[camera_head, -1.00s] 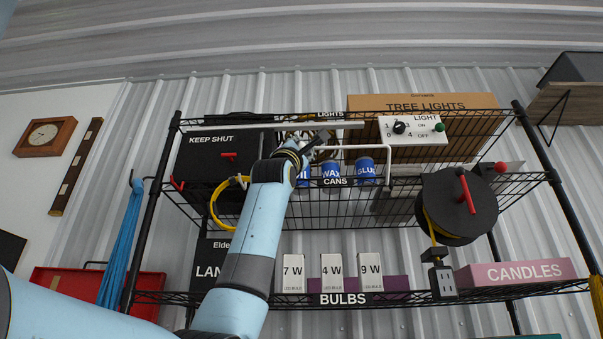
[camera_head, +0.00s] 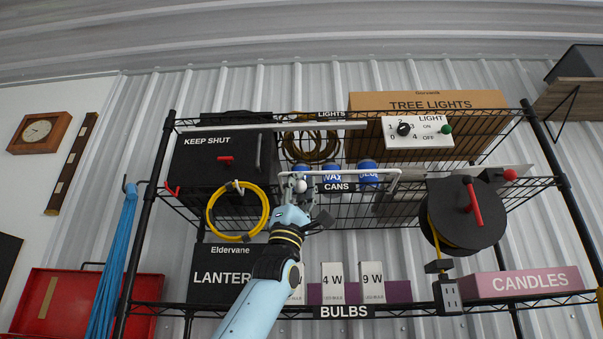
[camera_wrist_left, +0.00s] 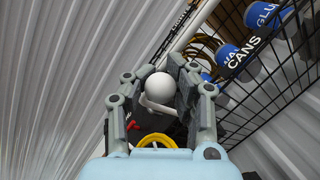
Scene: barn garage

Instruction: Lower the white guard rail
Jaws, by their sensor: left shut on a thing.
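The white guard rail (camera_head: 345,172) runs level across the front of the blue cans on the middle shelf, just above the CANS label (camera_head: 338,187). My left gripper (camera_head: 289,187) is at the rail's left end, reaching up from below. In the left wrist view, its fingers (camera_wrist_left: 160,92) are closed around a white round knob (camera_wrist_left: 158,86) at the rail's end. The gripper hides part of the leftmost can (camera_head: 300,172). My right gripper is in neither view.
A yellow cable loop (camera_head: 238,210) hangs left of the gripper by the black KEEP SHUT box (camera_head: 222,158). A black cord reel (camera_head: 466,214) hangs to the right. Boxed bulbs (camera_head: 372,281) stand on the shelf below. The wire shelf edges are close to the arm.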

